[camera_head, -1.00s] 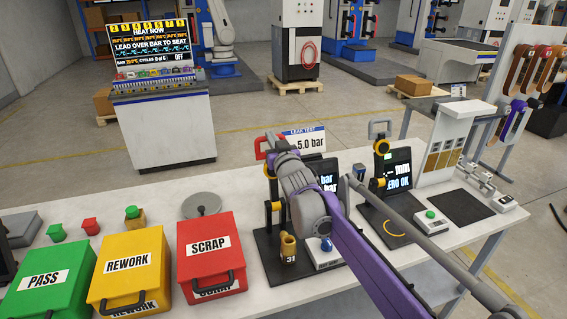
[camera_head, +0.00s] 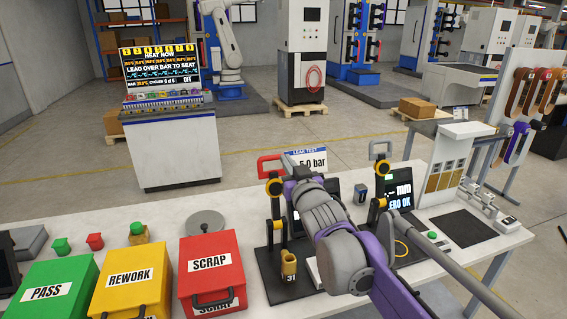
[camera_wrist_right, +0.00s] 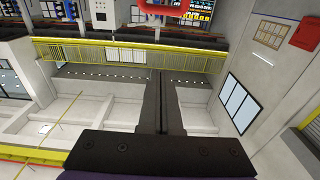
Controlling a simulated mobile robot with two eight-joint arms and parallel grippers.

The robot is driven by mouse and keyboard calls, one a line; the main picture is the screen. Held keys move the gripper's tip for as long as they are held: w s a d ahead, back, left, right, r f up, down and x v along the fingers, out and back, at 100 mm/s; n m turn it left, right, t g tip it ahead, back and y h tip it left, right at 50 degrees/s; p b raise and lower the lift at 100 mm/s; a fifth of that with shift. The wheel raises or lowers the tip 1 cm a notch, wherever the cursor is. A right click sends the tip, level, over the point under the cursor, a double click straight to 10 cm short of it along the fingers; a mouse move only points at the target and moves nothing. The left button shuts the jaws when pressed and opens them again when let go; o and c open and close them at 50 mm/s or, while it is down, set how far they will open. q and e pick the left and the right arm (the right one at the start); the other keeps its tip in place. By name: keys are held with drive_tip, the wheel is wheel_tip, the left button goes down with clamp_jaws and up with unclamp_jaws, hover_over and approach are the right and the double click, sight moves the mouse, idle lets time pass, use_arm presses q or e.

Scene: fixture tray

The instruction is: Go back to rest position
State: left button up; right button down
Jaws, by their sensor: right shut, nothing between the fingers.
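My right arm comes in from the lower right in the head view, with a purple link and grey joints. Its gripper (camera_head: 290,163) is over the leak test station, pointing away from me, and its fingertips are small and partly hidden by the wrist. In the right wrist view the two dark fingers (camera_wrist_right: 162,100) lie side by side, shut, with nothing between them. The red clamp handle (camera_head: 268,164) shows just left of the gripper; I cannot tell whether they touch. My left gripper is not in view.
Green PASS (camera_head: 50,290), yellow REWORK (camera_head: 130,280) and red SCRAP (camera_head: 211,264) boxes stand left on the white bench (camera_head: 255,215). A brass fitting marked 31 (camera_head: 289,265) sits below the arm. A second clamp station (camera_head: 398,190) stands to the right.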

idle(0.3)
drive_tip(key=s+d+f+m+g+h, duration=0.2)
drive_tip(key=s+d+f+g+h, duration=0.15)
drive_tip(key=s+d+f, duration=0.65)
drive_tip(key=s+d+f+m+g+h, duration=0.15)
drive_tip(key=s+d+f+g, duration=0.4)
drive_tip(key=s+f, duration=0.8)
drive_tip(key=s+d+f+g, duration=0.2)
drive_tip(key=s+f+g, duration=0.1)
drive_tip(key=s+f, duration=0.7)
drive_tip(key=s, duration=0.3)
drive_tip(key=shift+s+d+h, duration=0.25)
drive_tip(key=shift+h, duration=0.15)
